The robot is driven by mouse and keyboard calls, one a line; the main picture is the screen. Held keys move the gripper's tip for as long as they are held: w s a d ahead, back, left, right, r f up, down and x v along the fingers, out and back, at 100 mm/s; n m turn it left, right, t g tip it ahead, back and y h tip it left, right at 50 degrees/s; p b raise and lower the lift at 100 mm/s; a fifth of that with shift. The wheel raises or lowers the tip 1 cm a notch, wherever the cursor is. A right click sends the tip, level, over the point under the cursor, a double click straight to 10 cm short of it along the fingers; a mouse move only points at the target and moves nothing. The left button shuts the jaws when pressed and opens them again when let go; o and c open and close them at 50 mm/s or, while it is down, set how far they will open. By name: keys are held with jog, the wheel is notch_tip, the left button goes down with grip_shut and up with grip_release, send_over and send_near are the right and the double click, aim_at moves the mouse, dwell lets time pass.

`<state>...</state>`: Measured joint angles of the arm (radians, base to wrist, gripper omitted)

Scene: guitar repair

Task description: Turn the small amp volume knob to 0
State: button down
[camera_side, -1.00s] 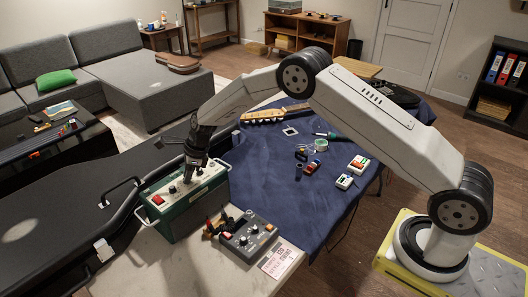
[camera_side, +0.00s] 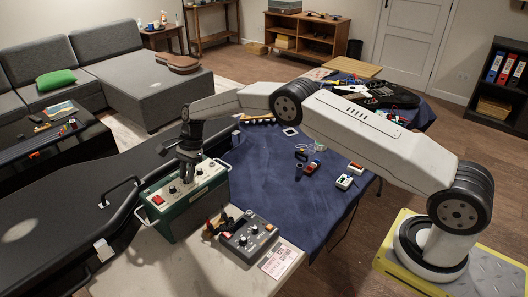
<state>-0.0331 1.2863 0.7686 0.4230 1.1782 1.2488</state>
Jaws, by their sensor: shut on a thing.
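The small amp (camera_side: 176,222) is a green box with a light control panel on top, standing on the pale bench at left. A red switch (camera_side: 158,199) is at the panel's left end. One dark knob (camera_side: 172,189) shows left of my fingers and another (camera_side: 199,171) to their right. My gripper (camera_side: 187,178) points down at the middle of the panel, its fingers closed around a knob there. The fingers hide most of that knob, so its pointer and setting cannot be read.
A black guitar case (camera_side: 60,215) lies to the left. A blue cloth (camera_side: 290,205) covers the bench to the right, with small tools on it.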

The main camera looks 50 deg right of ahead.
jog(key=shift+n, duration=0.3)
jog(key=c, duration=0.5)
grip_release()
jog(key=shift+r, duration=0.15)
jog(key=shift+v, duration=3.85)
jog(key=shift+r, duration=0.1)
jog(key=s+d+r+n+t+h, duration=0.1)
jog(key=s+n, duration=0.4)
jog(key=s, duration=0.6)
jog(key=s+d+r+n+t+h, duration=0.1)
jog(key=s+n, duration=0.4)
jog(key=s, duration=0.6)
jog(key=s+d+r+n+t+h, duration=0.1)
jog(key=s+n, duration=0.4)
jog(key=s, duration=0.7)
jog(key=shift+d+r+h, duration=0.2)
jog(key=shift+d+h, duration=0.6)
jog(key=shift+d, duration=0.6)
